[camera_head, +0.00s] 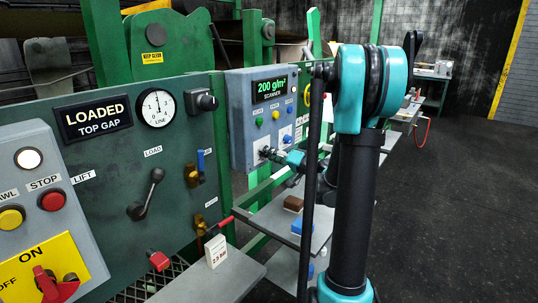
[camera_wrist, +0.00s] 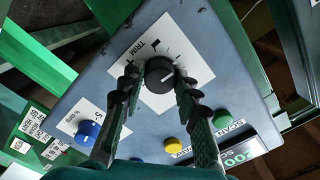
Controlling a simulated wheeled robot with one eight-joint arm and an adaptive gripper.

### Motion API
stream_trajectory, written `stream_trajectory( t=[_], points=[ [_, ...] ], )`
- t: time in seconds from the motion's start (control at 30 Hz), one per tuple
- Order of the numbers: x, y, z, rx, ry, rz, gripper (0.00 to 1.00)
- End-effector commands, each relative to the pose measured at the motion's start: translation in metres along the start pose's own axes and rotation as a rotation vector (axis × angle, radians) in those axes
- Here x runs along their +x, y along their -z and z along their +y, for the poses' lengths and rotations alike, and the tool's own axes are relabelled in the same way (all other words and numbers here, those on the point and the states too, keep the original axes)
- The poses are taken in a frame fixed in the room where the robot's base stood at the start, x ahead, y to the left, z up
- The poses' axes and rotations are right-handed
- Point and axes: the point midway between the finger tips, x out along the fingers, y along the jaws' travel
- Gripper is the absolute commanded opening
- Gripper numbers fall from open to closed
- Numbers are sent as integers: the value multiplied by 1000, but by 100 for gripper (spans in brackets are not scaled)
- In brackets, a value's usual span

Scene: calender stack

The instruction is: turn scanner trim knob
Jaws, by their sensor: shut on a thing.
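The scanner box (camera_head: 238,135) is a grey-blue panel with a green display (camera_head: 270,88) reading 200 g/m². In the wrist view, the black trim knob (camera_wrist: 161,73) sits on a white plate (camera_wrist: 185,40) marked TRIM, and a white pointer line shows on its face. My gripper (camera_wrist: 158,78) has its two ridged fingers on opposite sides of the knob, shut on it. In the head view my gripper (camera_head: 270,154) is at the lower part of the scanner box, and the knob is hard to make out there.
In the wrist view, a blue knob (camera_wrist: 88,133), a yellow button (camera_wrist: 172,145) and a green button (camera_wrist: 221,118) are near the fingers. A green panel (camera_head: 110,160) with levers stands left in the head view. A grey shelf (camera_head: 265,222) lies below; open floor (camera_head: 450,200) is at right.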

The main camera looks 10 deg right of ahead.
Motion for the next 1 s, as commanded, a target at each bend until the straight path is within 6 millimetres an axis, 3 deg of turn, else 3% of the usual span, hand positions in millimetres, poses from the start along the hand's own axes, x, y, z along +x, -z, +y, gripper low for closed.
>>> stream_trajectory(
  t=[0.3, 0.8, 0.83, 1.0],
  points=[
    [-1, -2, 0, -102, -2, -3, 3],
    [-1, -2, 0, -117, -2, -3, 3],
    [-1, -2, 0, -117, -2, -3, 35],
    [0, -1, 0, -116, -1, -2, 53]
  ],
)
